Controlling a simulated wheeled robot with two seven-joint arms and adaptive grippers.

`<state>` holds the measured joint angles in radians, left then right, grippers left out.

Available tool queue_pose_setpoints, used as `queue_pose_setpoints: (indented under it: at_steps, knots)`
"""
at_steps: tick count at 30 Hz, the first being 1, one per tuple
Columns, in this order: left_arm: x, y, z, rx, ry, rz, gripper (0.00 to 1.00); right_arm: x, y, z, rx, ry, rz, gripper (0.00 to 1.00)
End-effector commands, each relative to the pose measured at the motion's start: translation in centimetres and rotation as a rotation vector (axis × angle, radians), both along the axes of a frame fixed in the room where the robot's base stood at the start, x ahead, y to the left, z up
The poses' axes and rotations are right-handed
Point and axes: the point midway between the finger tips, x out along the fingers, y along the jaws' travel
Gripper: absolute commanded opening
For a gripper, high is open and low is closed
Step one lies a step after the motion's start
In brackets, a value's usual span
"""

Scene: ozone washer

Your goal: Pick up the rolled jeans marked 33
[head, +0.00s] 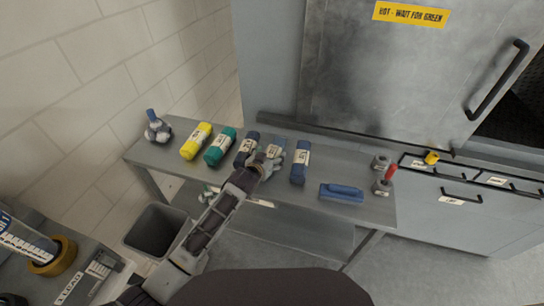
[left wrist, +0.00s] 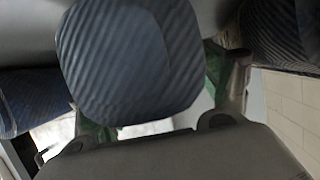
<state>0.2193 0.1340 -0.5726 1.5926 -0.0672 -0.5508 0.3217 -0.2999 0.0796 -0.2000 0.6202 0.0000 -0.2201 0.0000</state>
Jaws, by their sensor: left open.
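Several rolled garments with white labels lie in a row on the grey bench. The labels are too small to read surely, so I cannot tell which roll is marked 33. A dark navy roll (head: 246,145) lies just left of my left gripper (head: 266,162), a lighter blue roll (head: 276,146) lies at its fingertips, and a blue roll (head: 300,160) lies to the right. In the left wrist view, the rounded end of a ribbed blue denim roll (left wrist: 130,60) fills the space between my open left fingers. Whether they touch it is unclear. My right gripper is not in view.
Yellow (head: 196,141) and teal (head: 220,146) rolls lie left on the bench (head: 365,208). A blue-handled block (head: 341,193) lies right. Other rolls flank the gripper closely in the left wrist view. A grey bin (head: 157,230) stands at the bench's front left.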

Motion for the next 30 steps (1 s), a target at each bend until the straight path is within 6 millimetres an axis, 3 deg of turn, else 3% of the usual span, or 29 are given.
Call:
queue_pose_setpoints:
  at_steps: [14, 28, 30]
  knots:
    - [0.07, -0.03, -0.05, 0.000, 0.000, 0.000, 0.79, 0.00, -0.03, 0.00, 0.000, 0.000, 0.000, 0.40]
    - [0.06, -0.02, -0.06, 0.000, 0.001, 0.000, 0.21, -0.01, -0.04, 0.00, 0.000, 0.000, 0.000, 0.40]
    - [0.10, -0.06, 0.10, -0.001, -0.002, 0.000, 0.18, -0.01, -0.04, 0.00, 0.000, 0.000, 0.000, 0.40]
